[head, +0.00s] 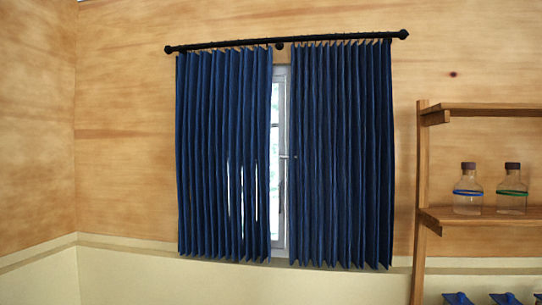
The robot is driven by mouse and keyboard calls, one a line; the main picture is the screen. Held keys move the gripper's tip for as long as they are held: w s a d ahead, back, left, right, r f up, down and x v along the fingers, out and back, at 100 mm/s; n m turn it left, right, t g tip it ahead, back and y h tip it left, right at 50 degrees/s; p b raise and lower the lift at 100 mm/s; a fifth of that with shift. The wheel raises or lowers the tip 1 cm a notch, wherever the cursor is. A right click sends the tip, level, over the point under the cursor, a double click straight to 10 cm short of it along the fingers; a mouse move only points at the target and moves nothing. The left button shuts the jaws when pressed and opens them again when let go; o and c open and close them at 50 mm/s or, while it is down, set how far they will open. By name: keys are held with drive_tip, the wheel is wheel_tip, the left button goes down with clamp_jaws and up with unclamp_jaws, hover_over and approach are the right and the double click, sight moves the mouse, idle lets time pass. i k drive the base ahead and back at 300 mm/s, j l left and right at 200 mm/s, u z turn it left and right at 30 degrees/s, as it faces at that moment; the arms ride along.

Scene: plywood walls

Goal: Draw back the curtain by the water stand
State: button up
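Two blue pleated curtains hang from a black rod (220,45) on the plywood wall. The left curtain (222,150) covers the left part of the window. The right curtain (342,155) covers the right part and hangs on the side of the wooden stand (422,190). A narrow gap between them shows the white window frame (281,200) with its handle. Light shows through slits low in the left curtain. The stand holds two clear bottles, one with a blue band (467,195) and one with a green band (511,195). My gripper is not in view.
The stand's upper shelf (490,108) looks bare where it shows. Blue items (457,298) sit low on the stand, cut off by the bottom edge. The wall left of the curtains is clear up to the room corner. The floor is not in view.

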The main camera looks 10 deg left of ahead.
sight(263, 238)
drive_tip(key=i+j, duration=1.05)
drive_tip(key=j, duration=0.2)
drive_tip(key=i+l+u, duration=0.35)
drive_tip(key=l+u, duration=0.15)
drive_tip(key=l, duration=0.15)
drive_tip(key=i+l+u, duration=0.25)
drive_tip(key=l+u, duration=0.25)
drive_tip(key=l, duration=0.2)
